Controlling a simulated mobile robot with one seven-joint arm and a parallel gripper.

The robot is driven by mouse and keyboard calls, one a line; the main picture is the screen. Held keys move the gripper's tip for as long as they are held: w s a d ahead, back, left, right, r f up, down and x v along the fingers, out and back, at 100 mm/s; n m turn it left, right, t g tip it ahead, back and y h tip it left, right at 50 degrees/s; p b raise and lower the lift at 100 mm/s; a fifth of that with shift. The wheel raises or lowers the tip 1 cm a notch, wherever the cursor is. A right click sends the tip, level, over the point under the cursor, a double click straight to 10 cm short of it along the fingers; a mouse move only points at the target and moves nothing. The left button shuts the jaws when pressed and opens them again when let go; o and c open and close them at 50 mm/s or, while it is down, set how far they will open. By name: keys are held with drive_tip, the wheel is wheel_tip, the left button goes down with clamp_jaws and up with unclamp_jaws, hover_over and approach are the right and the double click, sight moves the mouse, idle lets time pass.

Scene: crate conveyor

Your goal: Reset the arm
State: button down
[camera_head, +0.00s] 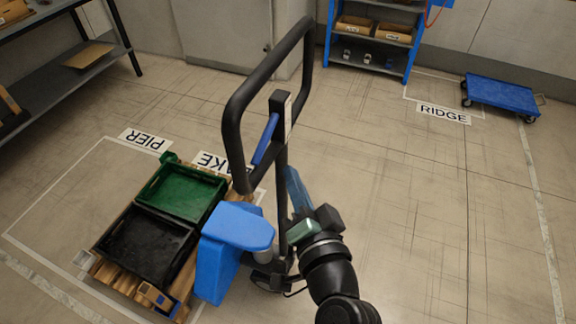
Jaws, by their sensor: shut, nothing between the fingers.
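My arm rises from the bottom centre of the picture. My gripper (295,186), with blue fingers, is at its end, just right of a black upright of a hand truck (229,125) with a looped handle. The fingers are shut and hold nothing. They point up the picture, and their tips lie close to the upright in the view. I cannot tell whether they touch it.
A green crate (183,192) and a black crate (148,244) stand on a wooden pallet (107,272) at lower left. A blue trolley (501,95) stands at upper right near the RIDGE label (443,113). A blue shelf (366,70) stands at the back. The right floor is clear.

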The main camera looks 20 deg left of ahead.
drive_tip(key=v, duration=0.4)
drive_tip(key=w+d+r+n+t+h, duration=0.2)
drive_tip(key=d+r+t, duration=0.15)
drive_tip(key=r, duration=0.85)
drive_tip(key=w+d+r+n+t+h, duration=0.2)
drive_tip(key=w+r+t, duration=0.15)
drive_tip(key=r, duration=0.85)
drive_tip(key=s+d+r+t+h, duration=0.1)
drive_tip(key=s+r+t+h, duration=0.1)
drive_tip(key=r, duration=0.7)
drive_tip(key=s+d+r+t+h, duration=0.2)
drive_tip(key=s+r+t+h, duration=0.1)
drive_tip(key=s+r, duration=0.4)
wheel_tip(320, 180, up, 3)
drive_tip(key=shift+f+m+t+b, duration=0.2)
drive_tip(key=shift+m+t+b, duration=0.15)
drive_tip(key=shift+t, duration=0.35)
drive_tip(key=shift+d, duration=0.1)
